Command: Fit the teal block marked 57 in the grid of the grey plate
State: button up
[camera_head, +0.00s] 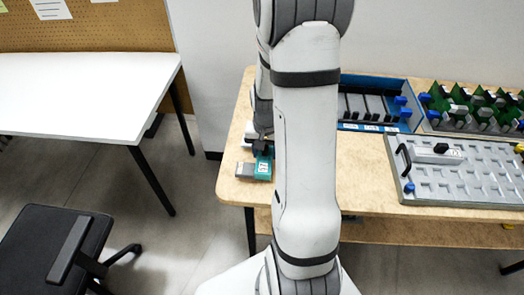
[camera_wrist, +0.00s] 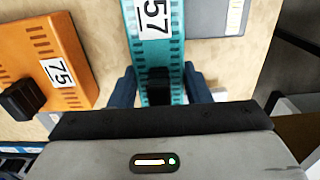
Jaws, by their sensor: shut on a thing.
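The teal block marked 57 (camera_wrist: 156,50) lies between the two fingers of my gripper (camera_wrist: 160,88) in the wrist view. The fingers are shut on it at its black knob. The teal block also shows in the head view (camera_head: 263,167), over the left end of the wooden table, partly hidden by my arm. Whether it touches the table top I cannot tell. The grey plate (camera_head: 462,194) with its grid of recesses lies on the right part of the table. A white piece with a black knob (camera_head: 441,149) sits on its upper left part.
An orange block marked 75 (camera_wrist: 45,62) lies left of the teal block in the wrist view. A blue bin (camera_head: 378,80) with dark parts and a tray of green boards (camera_head: 475,103) stand behind the plate. A white table (camera_head: 85,90) and a black chair (camera_head: 50,245) are at left.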

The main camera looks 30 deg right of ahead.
jog(key=shift+f, duration=0.15)
jog(key=o, duration=1.2)
